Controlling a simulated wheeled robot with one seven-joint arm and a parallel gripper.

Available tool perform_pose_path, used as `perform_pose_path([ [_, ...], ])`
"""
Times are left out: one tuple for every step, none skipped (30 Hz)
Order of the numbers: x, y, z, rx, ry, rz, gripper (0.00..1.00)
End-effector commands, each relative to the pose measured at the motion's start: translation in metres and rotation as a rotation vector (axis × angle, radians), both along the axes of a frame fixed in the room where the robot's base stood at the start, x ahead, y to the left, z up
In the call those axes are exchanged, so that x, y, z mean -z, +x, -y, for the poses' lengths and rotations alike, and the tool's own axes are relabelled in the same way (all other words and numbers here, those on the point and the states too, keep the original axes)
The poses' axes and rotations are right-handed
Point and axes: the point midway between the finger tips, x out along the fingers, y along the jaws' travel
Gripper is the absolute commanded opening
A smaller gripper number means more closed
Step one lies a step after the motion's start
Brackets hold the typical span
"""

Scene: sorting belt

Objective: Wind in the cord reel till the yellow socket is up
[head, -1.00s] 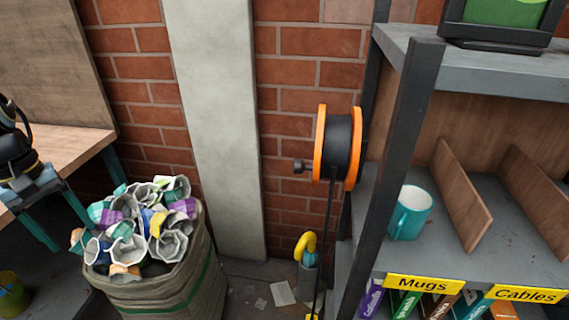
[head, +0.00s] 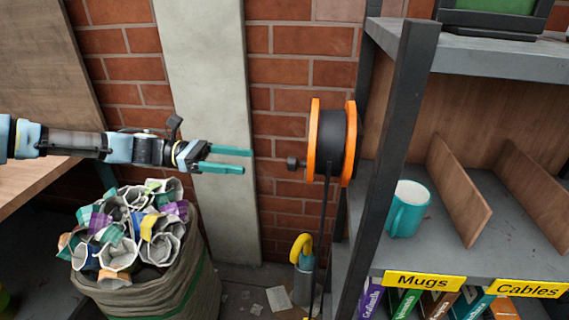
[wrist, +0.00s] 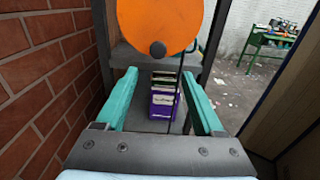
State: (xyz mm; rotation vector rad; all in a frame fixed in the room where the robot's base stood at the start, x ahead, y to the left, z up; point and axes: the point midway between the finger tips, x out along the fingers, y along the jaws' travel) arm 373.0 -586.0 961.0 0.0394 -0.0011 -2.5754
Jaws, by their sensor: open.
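The cord reel (head: 332,140) has orange discs and a black drum. It is mounted beside the shelf post, in front of the brick wall. A dark knob (head: 292,163) sticks out from its left disc. The orange disc (wrist: 160,18) and knob (wrist: 158,48) fill the top of the wrist view. The black cord (head: 325,220) hangs straight down from the drum, its lower end out of view. I cannot make out the yellow socket. My gripper (head: 247,161) is open and empty, left of the knob and apart from it. Its teal fingers (wrist: 159,76) point toward the reel.
A sack of crumpled cups (head: 160,290) stands below my arm. A shelf with a teal mug (head: 408,208) and dividers is at the right, its dark post (head: 395,150) close to the reel. A yellow hooked handle (head: 301,248) stands near the floor below the reel.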

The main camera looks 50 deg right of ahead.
Motion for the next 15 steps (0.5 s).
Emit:
perform_pose_path([
  [-0.003,0.001,0.002,-0.004,-0.005,-0.019,0.7],
  [-0.004,0.001,0.004,-0.005,-0.008,-0.027,0.7],
  [-0.006,0.0,0.005,-0.005,-0.009,-0.032,0.7],
  [-0.006,-0.002,0.006,-0.005,-0.009,-0.034,0.7],
  [-0.007,-0.004,0.008,-0.004,-0.009,-0.035,0.7],
  [-0.007,-0.008,0.01,-0.003,-0.009,-0.035,0.7],
  [-0.007,-0.012,0.012,-0.003,-0.008,-0.034,0.7],
  [-0.008,-0.016,0.014,-0.002,-0.008,-0.035,0.7],
  [-0.008,-0.022,0.018,-0.002,-0.008,-0.035,0.7],
  [-0.008,-0.027,0.021,-0.001,-0.008,-0.035,0.7],
  [-0.009,-0.032,0.024,-0.001,-0.008,-0.035,0.7],
  [-0.009,-0.039,0.028,-0.001,-0.009,-0.035,0.7],
  [-0.009,-0.044,0.032,0.0,-0.008,-0.034,0.7],
  [-0.009,-0.048,0.034,-0.002,-0.008,-0.033,0.7],
  [-0.008,-0.054,0.039,-0.002,-0.008,-0.033,0.7],
])
